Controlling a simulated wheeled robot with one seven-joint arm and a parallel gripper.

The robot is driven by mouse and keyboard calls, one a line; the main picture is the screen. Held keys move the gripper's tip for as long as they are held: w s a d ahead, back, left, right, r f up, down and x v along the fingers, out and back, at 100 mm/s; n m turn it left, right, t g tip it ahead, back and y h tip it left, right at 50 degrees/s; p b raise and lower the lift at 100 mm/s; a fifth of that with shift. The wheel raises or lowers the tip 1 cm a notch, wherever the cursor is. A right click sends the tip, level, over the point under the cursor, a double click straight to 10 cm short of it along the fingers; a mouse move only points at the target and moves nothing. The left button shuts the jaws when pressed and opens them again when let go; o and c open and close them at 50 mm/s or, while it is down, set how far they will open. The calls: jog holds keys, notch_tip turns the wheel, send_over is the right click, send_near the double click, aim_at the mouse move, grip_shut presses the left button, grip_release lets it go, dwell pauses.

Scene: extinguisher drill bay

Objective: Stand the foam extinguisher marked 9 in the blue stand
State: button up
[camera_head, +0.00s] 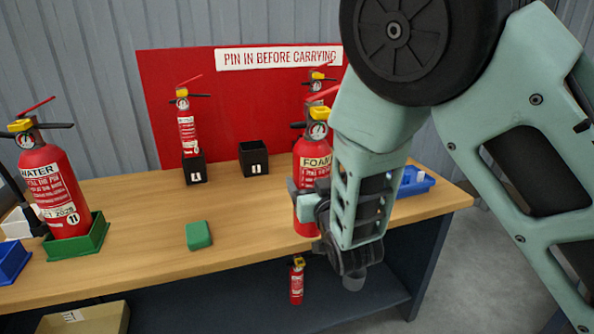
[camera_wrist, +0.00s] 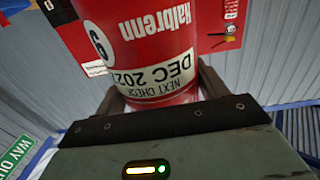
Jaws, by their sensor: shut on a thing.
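My gripper (camera_head: 307,204) is shut around the lower body of a red foam extinguisher (camera_head: 307,150), which stands upright with a yellow collar and red lever. In the wrist view the extinguisher (camera_wrist: 135,30) fills the space between the jaws and shows a 9 in a white circle. Its base is partly hidden by my gripper, near the table's front edge; I cannot tell whether it touches the table. A blue square holder (camera_head: 10,262), cut off at the left edge, looks like the blue stand; what it holds is not visible.
A water extinguisher marked 11 (camera_head: 48,185) stands in a green stand (camera_head: 92,240). Behind are a smaller extinguisher (camera_head: 187,130) in a black holder and an empty-looking black holder (camera_head: 254,158). A green block (camera_head: 199,235) lies mid-table. A blue tray (camera_head: 416,184) is at right.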

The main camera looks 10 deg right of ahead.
jog(key=s+d+f+h, duration=0.1)
jog(key=s+d+f, duration=0.1)
jog(key=d+f, duration=0.9)
jog(key=s+d+f+m+h, duration=0.1)
jog(key=s+d+f, duration=0.2)
jog(key=d+f, duration=0.8)
jog(key=shift+m+h, duration=0.3)
jog(key=shift+h, duration=0.1)
